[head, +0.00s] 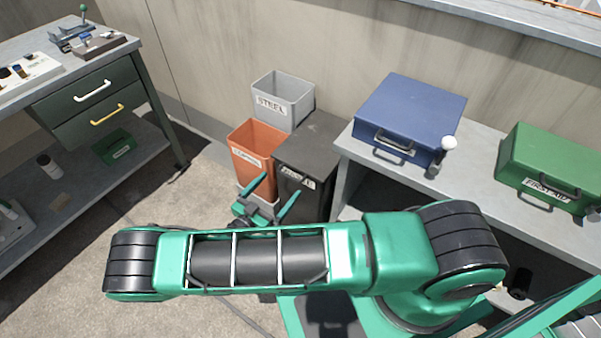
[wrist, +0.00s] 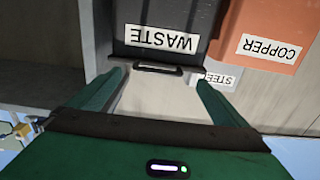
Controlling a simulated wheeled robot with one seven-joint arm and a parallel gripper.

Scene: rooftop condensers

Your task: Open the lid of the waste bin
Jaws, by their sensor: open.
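The waste bin (head: 300,185) is a dark box beside the table, with its flat dark lid (head: 316,138) shut. Its white WASTE label (wrist: 162,38) appears upside down in the wrist view, with a black bar handle (wrist: 155,69) at the edge beside it. My gripper (head: 280,181) is open in front of the bin, its two green fingers pointing towards it. In the wrist view my gripper (wrist: 160,78) has its fingers on either side of the handle, with nothing held. Whether they touch the bin cannot be told.
An orange copper bin (head: 250,150) and a grey steel bin (head: 284,98) stand left of and behind the waste bin. A table (head: 470,165) on the right carries a blue case (head: 410,110) and a green first-aid box (head: 550,165).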

